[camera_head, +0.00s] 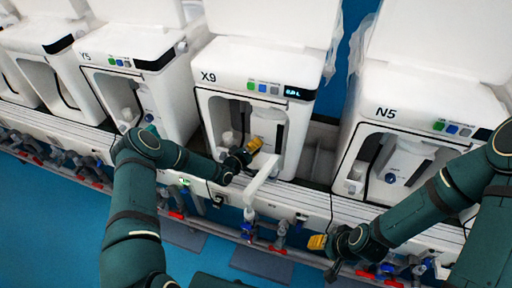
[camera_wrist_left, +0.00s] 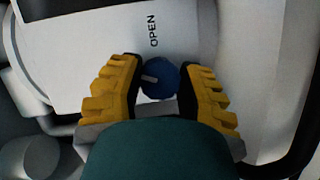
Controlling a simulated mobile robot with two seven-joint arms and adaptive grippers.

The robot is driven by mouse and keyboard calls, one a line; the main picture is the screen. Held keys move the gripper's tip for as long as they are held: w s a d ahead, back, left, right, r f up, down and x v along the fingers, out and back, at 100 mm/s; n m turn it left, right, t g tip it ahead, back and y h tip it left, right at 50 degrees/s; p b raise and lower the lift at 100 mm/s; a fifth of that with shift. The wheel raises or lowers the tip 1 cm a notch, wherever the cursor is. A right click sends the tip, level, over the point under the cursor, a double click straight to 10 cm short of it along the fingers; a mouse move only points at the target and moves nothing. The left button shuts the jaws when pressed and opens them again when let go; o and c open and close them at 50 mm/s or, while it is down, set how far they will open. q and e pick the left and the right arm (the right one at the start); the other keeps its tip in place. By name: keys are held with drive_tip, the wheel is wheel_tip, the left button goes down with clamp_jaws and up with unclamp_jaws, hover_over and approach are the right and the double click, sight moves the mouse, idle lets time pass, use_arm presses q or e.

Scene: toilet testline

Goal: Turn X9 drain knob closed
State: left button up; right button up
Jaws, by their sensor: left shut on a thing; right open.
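The X9 unit (camera_head: 254,100) is a white machine with an open front bay, in the middle of the head view. Its drain knob (camera_wrist_left: 160,79) is round and blue with a white mark pointing left, below the printed word OPEN in the left wrist view. My left gripper (camera_head: 254,145) reaches into the X9 bay, and its yellow fingers (camera_wrist_left: 160,88) are shut on the knob from both sides. The knob is hidden behind the gripper in the head view. My right gripper (camera_head: 317,242) is open and empty, low in front of the bench.
The Y5 unit (camera_head: 130,72) stands left of X9 and the N5 unit (camera_head: 420,120) right of it. A white bracket (camera_head: 262,178) sticks out below X9. Pipes with red and blue valves (camera_head: 248,228) run under the bench edge.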

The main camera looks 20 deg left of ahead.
use_arm(q)
drive_tip(key=n, duration=0.2)
drive_tip(key=n+t, duration=0.1)
drive_tip(key=n, duration=0.1)
drive_tip(key=shift+d+t+h, duration=0.1)
drive_tip(key=shift+t+h, duration=0.2)
drive_tip(key=shift+h, duration=0.1)
drive_tip(key=shift+n, duration=0.3)
drive_tip(key=o, duration=1.2)
drive_tip(key=shift+d, duration=0.1)
drive_tip(key=shift+s+a, duration=0.2)
drive_tip(key=shift+a, duration=0.05)
drive_tip(key=v, duration=1.1)
drive_tip(key=shift+s, duration=0.25)
drive_tip(key=shift+f, duration=0.1)
